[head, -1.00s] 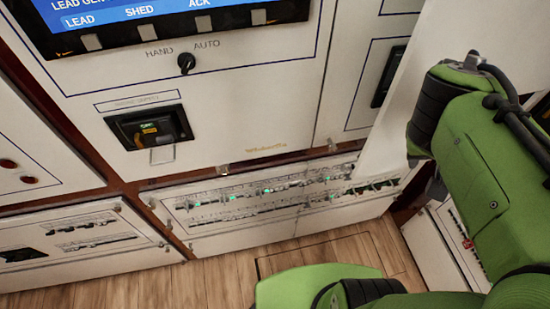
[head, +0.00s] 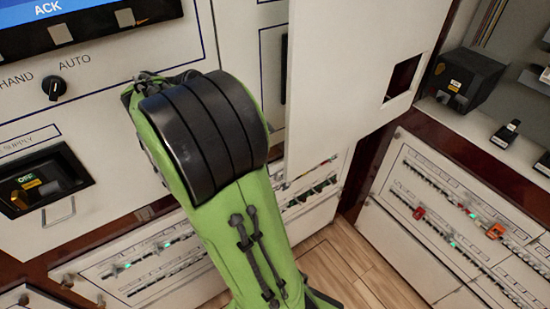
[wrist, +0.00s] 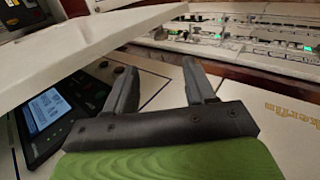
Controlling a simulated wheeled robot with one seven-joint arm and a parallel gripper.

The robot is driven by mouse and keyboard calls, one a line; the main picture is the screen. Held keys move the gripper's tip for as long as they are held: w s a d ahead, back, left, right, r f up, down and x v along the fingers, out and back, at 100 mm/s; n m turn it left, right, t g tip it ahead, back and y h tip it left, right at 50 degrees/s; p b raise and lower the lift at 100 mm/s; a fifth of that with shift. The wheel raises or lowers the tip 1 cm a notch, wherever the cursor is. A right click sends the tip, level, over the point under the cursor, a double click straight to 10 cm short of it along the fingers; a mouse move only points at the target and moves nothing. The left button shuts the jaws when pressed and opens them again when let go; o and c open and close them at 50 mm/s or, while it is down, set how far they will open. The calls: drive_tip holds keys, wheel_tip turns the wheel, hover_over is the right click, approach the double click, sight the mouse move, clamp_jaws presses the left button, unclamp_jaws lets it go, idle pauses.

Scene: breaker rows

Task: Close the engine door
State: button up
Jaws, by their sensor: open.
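A white door panel (head: 335,85) with a square cutout stands swung out from the cabinet front at the upper middle right of the head view; I take it to be the engine door. In the wrist view a white panel (wrist: 75,50), apparently the same door, crosses the upper left at a slant. My gripper (wrist: 158,68) has its two dark fingers apart with nothing between them. It is beside the panel's edge; I cannot tell whether they touch. In the head view my green arm hides the gripper and part of the cabinet front.
An open compartment at right holds a black breaker (head: 465,80). Breaker rows (head: 455,215) run along the lower right panel. A hand/auto knob (head: 54,88) and a supply breaker (head: 40,185) are at left. A small screen (wrist: 48,112) sits behind the panel. Wood floor (head: 345,265) is clear.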

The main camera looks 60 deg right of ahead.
sight(285, 154)
drive_tip(key=b+x, duration=0.5)
drive_tip(key=x, duration=0.8)
drive_tip(key=shift+d+f, duration=0.1)
drive_tip(key=shift+f, duration=0.15)
drive_tip(key=shift+c, duration=0.5)
clamp_jaws()
